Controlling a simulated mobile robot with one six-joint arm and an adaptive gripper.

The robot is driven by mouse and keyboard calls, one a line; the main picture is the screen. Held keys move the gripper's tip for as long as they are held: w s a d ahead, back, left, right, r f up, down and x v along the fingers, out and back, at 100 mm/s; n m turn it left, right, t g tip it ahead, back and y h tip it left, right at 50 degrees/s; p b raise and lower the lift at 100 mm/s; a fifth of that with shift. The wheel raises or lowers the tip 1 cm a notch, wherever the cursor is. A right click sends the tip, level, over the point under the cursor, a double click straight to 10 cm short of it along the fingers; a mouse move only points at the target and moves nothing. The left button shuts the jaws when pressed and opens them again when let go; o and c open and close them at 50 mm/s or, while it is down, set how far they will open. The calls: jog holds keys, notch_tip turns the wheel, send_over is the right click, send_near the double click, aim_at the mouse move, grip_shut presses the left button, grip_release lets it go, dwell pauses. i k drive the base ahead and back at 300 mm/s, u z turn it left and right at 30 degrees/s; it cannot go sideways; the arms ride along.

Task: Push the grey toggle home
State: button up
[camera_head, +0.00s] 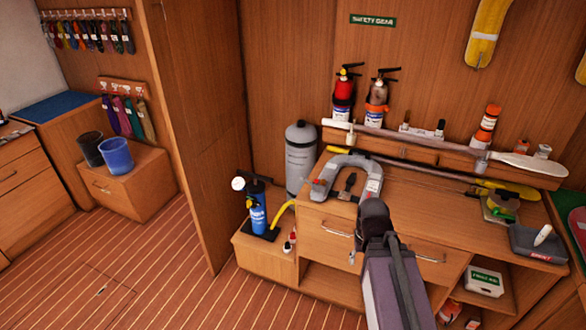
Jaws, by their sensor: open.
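A dark grey box (525,246) with a small red label sits at the right end of the wooden bench top. A pale grey toggle (542,235) sticks up from it, tilted to the right. Which way counts as home cannot be read from here. My gripper (373,210) is the dark end of my arm, seen from behind in front of the bench's middle. It is open, though its fingertips are hard to make out. It is well to the left of the toggle, apart from it, and nothing shows in it.
A grey horseshoe-shaped vest (329,174) lies on the bench top (418,190). A paddle (525,163) and extinguishers (343,91) are on the shelf behind. A roll of tape (503,201) is left of the box. A blue pump (257,210) stands lower left; the left floor is clear.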

aim_at(321, 186)
jog(key=u, duration=0.35)
jog(key=i, duration=1.4)
jog(key=z, duration=0.05)
